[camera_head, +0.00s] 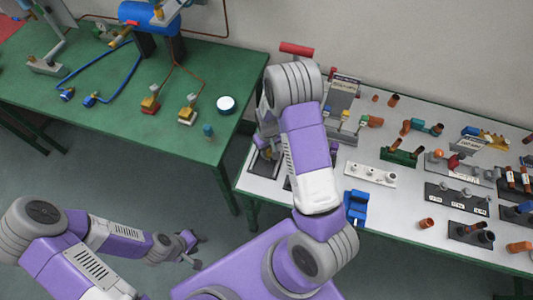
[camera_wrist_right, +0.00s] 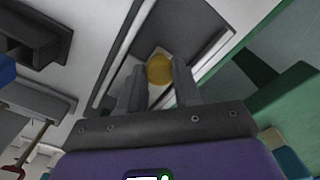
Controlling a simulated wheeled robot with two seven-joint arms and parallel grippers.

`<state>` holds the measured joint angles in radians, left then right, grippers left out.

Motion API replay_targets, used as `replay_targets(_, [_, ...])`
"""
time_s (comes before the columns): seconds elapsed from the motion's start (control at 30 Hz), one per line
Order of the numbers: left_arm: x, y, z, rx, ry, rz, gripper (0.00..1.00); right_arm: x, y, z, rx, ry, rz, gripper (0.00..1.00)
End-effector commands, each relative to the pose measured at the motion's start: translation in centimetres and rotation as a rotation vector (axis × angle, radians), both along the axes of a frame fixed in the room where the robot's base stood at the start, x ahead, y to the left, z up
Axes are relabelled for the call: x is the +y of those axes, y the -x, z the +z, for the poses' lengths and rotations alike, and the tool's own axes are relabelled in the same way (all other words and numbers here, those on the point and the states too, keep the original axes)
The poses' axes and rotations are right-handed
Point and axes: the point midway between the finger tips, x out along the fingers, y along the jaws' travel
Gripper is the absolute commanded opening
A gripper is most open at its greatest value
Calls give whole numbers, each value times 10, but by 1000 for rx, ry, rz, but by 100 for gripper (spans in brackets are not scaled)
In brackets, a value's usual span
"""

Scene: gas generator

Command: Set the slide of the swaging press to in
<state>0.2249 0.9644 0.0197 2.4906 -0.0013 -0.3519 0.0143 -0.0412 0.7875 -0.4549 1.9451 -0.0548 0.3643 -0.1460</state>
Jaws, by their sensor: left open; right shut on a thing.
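My right gripper (camera_wrist_right: 159,82) is shut on a round yellow knob (camera_wrist_right: 160,64), with one finger on each side of it. The knob sits on a pale block within a long dark-edged frame (camera_wrist_right: 191,23), which looks like the slide of the swaging press. In the head view my right arm covers most of the press and the gripper; part of a dark base plate (camera_head: 262,167) shows at the white table's left end. A red bar (camera_head: 297,48) shows behind the arm; I cannot tell if it belongs to the press. My left gripper (camera_head: 195,252) is open and empty, low over the floor.
The white table (camera_head: 333,215) holds several fittings, a blue part (camera_head: 356,205) and a pale strip with holes (camera_head: 370,174) right of my arm. A green table (camera_head: 180,75) with valves and a blue tank (camera_head: 150,15) stands at left. A gap separates the tables.

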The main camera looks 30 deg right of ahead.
Motion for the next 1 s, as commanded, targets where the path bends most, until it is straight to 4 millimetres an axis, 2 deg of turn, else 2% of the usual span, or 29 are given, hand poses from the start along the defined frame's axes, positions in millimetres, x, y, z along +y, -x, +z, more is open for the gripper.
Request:
replay_targets(0.07, [0,0,0,0,0,0,43,0,0,0,-1,1,1,0])
replay_targets(0.1, [0,0,0,0,0,0,43,0,0,0,-1,1,1,35])
replay_targets(0.27, [0,0,0,0,0,0,43,0,0,0,-1,1,1,58])
replay_targets(0.6, [0,0,1,0,0,0,43,0,0,5,-2,0,1,58])
replay_targets(1.0, [0,0,7,0,0,0,43,0,0,66,-3,0,1,58])
